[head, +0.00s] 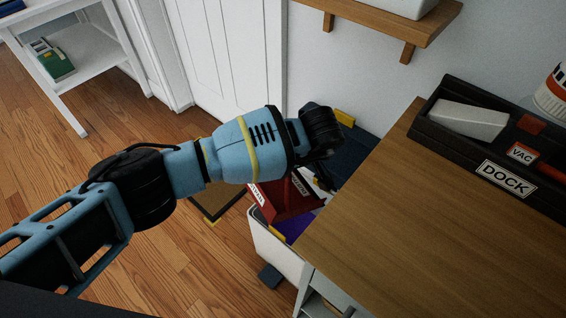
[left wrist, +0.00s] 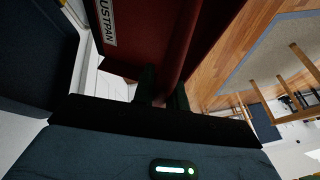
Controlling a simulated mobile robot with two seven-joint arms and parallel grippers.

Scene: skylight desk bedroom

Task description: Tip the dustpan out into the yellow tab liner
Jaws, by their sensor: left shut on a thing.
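The red dustpan (head: 290,201) hangs tilted over the white bin (head: 268,246) beside the desk. Its label reads DUSTPAN in the left wrist view (left wrist: 122,60). My left gripper (head: 322,180) is shut on the dustpan's handle, which runs between its fingers in the left wrist view. A purple liner (head: 298,228) shows inside the bin, and a small yellow piece shows at the bin's rim. The dustpan and my arm hide much of the bin's opening. I cannot see what the dustpan holds. My right gripper is not in view.
The wooden desk (head: 430,220) stands close on the right, with a black DOCK tray (head: 507,178) at its back. A dark raised panel (head: 352,158) stands behind the bin. A dark pedal (head: 271,276) sticks out at its foot. Open wooden floor lies left.

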